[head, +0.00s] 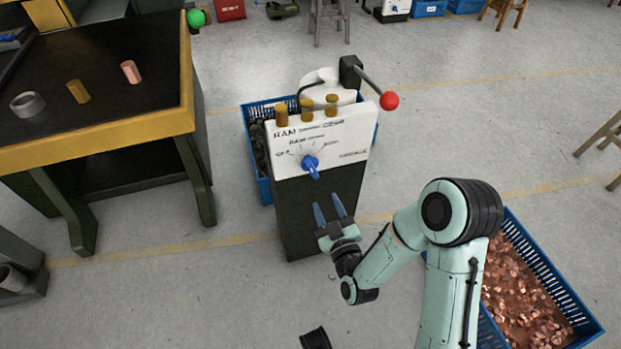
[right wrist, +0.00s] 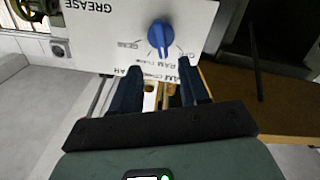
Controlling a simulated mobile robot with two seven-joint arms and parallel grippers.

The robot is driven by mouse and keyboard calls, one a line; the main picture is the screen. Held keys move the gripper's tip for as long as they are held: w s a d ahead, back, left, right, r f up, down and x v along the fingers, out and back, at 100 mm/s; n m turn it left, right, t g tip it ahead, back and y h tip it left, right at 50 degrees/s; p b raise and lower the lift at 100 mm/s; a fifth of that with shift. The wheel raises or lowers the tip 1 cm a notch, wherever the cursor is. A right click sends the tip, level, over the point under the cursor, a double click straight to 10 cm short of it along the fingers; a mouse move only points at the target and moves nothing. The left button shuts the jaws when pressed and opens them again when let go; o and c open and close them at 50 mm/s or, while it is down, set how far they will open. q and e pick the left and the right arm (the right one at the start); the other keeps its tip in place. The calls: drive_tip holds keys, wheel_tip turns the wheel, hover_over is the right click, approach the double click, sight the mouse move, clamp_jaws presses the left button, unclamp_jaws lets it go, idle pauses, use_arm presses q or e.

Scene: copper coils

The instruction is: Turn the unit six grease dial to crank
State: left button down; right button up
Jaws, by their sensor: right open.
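The blue dial (head: 310,165) sits on the white sloped panel (head: 345,135) of a dark green cabinet (head: 310,215). Small words, partly readable as OFF and RAM, fan around the dial; I cannot tell which one it points at. The right wrist view shows the dial (right wrist: 160,38) beyond the fingertips, and the panel (right wrist: 105,30) with the word GREASE at its corner. My right gripper (head: 329,205) is open and empty, in front of and below the dial, apart from it. Its two blue fingers also show in the right wrist view (right wrist: 160,88).
Brass knobs (head: 307,110) and a red-ball lever (head: 389,100) stand at the panel's top. A blue crate (head: 255,112) is behind the cabinet. A crate of copper pieces (head: 545,270) lies right of my arm. A yellow-edged workbench (head: 100,133) is left; floor between is clear.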

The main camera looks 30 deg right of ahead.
sight(314, 174)
drive_tip(key=b+x, duration=0.1)
drive_tip(key=x, duration=1)
drive_tip(key=shift+w+a, duration=0.1)
drive_tip(key=shift+w, duration=0.05)
use_arm(q)
drive_tip(key=f, duration=0.2)
drive_tip(key=s+a+f, duration=0.1)
drive_tip(key=shift+s+g, duration=0.1)
drive_tip(key=shift+g, duration=0.2)
use_arm(e)
clamp_jaws()
